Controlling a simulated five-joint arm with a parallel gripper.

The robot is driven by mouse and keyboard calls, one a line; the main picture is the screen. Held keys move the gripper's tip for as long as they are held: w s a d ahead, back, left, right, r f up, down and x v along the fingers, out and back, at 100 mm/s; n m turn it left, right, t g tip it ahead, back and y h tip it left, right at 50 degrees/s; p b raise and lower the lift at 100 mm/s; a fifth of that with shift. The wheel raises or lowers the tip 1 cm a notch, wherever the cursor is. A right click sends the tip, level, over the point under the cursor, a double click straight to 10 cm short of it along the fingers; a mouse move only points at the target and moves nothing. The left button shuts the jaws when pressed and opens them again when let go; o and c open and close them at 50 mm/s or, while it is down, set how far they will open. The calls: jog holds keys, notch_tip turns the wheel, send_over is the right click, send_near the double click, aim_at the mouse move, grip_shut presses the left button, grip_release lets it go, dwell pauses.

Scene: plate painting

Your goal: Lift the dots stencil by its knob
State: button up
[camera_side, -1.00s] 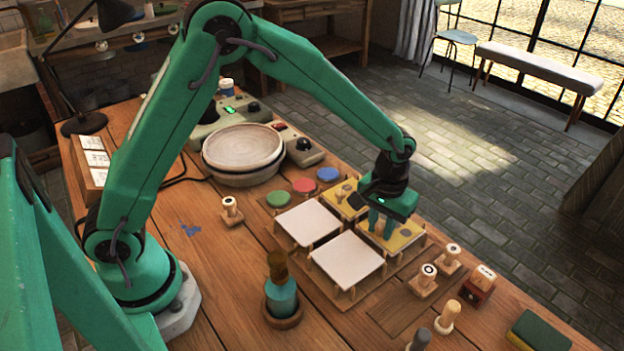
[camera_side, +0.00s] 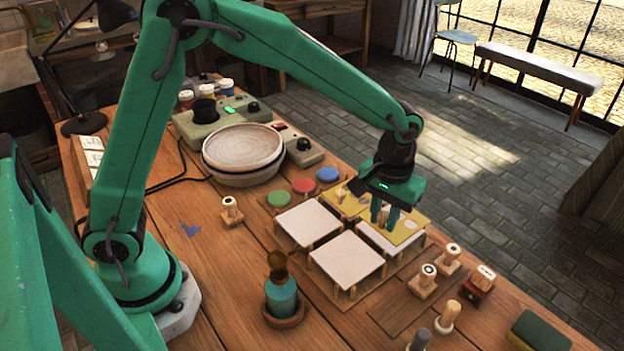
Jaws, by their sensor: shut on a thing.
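My gripper (camera_side: 384,219) is at the right rear of the rack of square plates, pointing down. It is shut on the knob of a yellow stencil (camera_side: 406,229), which I take to be the dots stencil. The fingers mostly hide the knob, and the stencil's pattern is too small to read. The stencil is raised a little above a white square plate (camera_side: 376,240), whose left and front parts show under it. A second yellow stencil (camera_side: 343,205) with its own knob lies behind and to the left, partly behind my gripper.
Two bare white plates (camera_side: 309,224) (camera_side: 347,260) stand on pegs to the left and front. Wooden-handled stamps (camera_side: 424,283) stand at the right. A teal bottle (camera_side: 281,296) stands in front. Green, red and blue discs (camera_side: 303,186) and a round turntable (camera_side: 242,148) lie behind.

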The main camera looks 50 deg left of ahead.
jog(key=s+d+r, duration=0.5)
jog(key=s, duration=0.1)
jog(key=shift+s+d+r, duration=0.15)
jog(key=shift+s+d, duration=0.15)
jog(key=shift+s, duration=0.05)
dwell(0.4)
